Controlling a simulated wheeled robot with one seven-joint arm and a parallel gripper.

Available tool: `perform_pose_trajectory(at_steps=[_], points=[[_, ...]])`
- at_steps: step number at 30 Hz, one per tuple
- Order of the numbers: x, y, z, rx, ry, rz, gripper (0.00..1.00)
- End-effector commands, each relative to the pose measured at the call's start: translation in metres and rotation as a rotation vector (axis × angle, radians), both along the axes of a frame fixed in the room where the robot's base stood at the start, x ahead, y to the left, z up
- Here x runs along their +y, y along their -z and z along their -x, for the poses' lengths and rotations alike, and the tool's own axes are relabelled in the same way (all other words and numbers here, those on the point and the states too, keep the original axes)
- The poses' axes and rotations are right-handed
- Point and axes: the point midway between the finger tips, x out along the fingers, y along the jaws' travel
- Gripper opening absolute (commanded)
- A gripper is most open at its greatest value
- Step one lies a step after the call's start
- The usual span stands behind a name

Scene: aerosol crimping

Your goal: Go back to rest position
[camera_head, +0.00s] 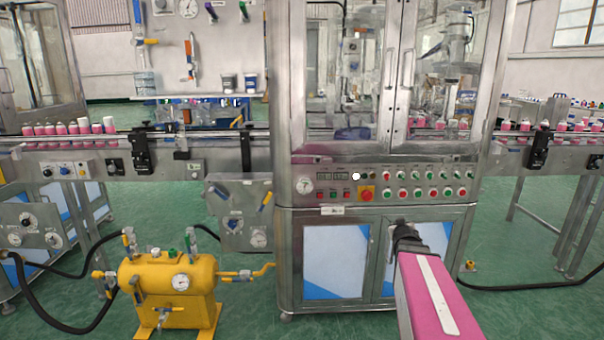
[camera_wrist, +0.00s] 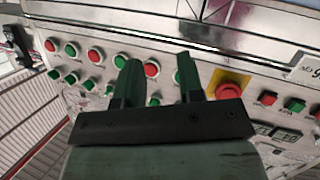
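My gripper shows in the wrist view (camera_wrist: 158,82) with its two dark fingers apart and nothing between them. It is in front of the machine's control panel, which shows tilted in that view. In the head view my pink arm reaches from the bottom right toward the lower cabinet, and the gripper end (camera_head: 405,235) is small and dark there, below the control panel (camera_head: 380,186). The panel carries red and green buttons and a red emergency stop on a yellow plate (camera_head: 367,194), also in the wrist view (camera_wrist: 229,84) right of the fingers.
The crimping machine (camera_head: 282,120) has closed glass doors. A conveyor (camera_head: 60,145) with pink cans runs on both sides of it. A yellow air tank (camera_head: 168,280) with gauges and hoses stands on the floor at the lower left.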

Motion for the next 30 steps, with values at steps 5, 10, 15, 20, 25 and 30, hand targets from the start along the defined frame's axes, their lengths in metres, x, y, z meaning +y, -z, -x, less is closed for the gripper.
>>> perform_pose_trajectory(at_steps=[5,10,15,20,25,30], points=[[0.047,0.054,0.042,0.302,0.077,-0.115,0.35],[0.099,0.098,0.095,0.614,0.102,-0.215,0.35],[0.154,0.127,0.157,0.925,0.082,-0.300,0.35],[0.190,0.136,0.202,1.136,0.046,-0.349,0.35],[0.205,0.138,0.222,1.231,0.028,-0.369,0.35],[0.206,0.138,0.223,1.239,0.026,-0.371,0.35]])
